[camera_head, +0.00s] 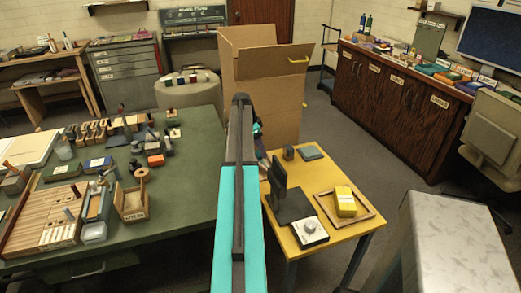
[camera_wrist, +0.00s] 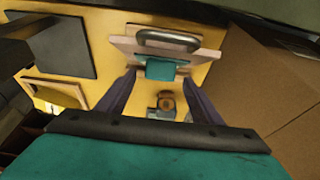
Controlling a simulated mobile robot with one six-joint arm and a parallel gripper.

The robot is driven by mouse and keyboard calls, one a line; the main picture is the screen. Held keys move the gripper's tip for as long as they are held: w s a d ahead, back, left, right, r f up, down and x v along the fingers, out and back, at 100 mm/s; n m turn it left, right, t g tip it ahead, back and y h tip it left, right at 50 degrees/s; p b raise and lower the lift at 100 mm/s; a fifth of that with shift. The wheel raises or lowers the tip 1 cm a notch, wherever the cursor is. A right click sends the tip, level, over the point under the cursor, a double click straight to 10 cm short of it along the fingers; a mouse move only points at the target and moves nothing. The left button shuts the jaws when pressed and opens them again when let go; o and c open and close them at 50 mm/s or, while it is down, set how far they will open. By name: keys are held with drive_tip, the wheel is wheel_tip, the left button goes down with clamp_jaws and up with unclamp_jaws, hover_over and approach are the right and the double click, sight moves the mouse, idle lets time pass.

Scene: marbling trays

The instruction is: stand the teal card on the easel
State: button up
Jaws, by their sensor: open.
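In the wrist view, a small teal piece (camera_wrist: 160,69), which looks like the teal card, is at a pale wooden stand (camera_wrist: 204,53), apparently the easel, with a grey rounded bar behind it. My gripper (camera_wrist: 158,75) is open, its dark fingers spread on either side of the teal piece. I cannot tell whether they touch it, or exactly how the card rests. In the head view my arm hides most of the gripper and stand. A flat teal-grey square (camera_head: 310,151) lies on the yellow table (camera_head: 361,228).
A small dark object (camera_head: 288,153) stands near the teal-grey square. A black upright stand (camera_head: 278,184), a white device with a knob (camera_head: 309,232) and a wooden tray (camera_head: 328,211) holding a yellow block (camera_head: 345,201) share the table. A large cardboard box (camera_head: 270,90) rises behind it.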

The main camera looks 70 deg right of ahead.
drive_tip(key=b+v, duration=0.2)
drive_tip(key=v, duration=1)
drive_tip(key=shift+r, duration=0.25)
idle(0.7)
